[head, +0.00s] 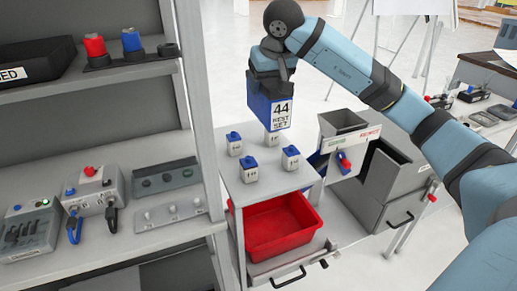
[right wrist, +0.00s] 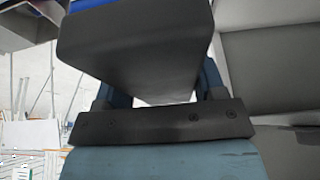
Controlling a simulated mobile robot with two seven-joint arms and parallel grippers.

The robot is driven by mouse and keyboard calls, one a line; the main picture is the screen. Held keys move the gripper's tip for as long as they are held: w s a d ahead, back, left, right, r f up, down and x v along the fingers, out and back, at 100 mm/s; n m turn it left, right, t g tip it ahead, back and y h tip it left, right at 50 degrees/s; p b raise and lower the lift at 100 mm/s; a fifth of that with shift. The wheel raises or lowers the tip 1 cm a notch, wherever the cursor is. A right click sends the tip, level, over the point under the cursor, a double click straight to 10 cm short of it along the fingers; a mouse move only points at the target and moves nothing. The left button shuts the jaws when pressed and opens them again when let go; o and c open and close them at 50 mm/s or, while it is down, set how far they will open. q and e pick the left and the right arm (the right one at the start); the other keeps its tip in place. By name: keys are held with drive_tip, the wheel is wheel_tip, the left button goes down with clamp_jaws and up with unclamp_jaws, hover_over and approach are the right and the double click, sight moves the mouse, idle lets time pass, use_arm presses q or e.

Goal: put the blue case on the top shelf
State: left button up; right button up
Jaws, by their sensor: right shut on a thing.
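The blue case (head: 265,111) has a white label reading "44 REST SET" and hangs roughly upright in the air in the head view. My right gripper (head: 272,66) is shut on its upper end, above the small grey cabinet. In the right wrist view a large dark body (right wrist: 140,45) fills the space between the fingers, with a blue strip at its top edge. The grey shelf unit stands on the left, with its upper shelf (head: 60,90) and a lower shelf (head: 150,235) in view. The case is to the right of the shelf unit, apart from it. My left gripper is not in view.
The upper visible shelf carries a red and a blue piece (head: 131,42) on black holders. Control boxes (head: 95,195) fill much of the lower shelf. Several white blocks with blue knobs (head: 250,170) stand on the cabinet top (head: 270,188). A red bin (head: 285,228) sits in the open drawer.

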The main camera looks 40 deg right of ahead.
wheel_tip(320, 180, down, 17)
drive_tip(key=shift+s+f+b, duration=0.1)
drive_tip(key=shift+b, duration=0.2)
drive_tip(key=shift+f, duration=0.15)
drive_tip(key=o, duration=1.2)
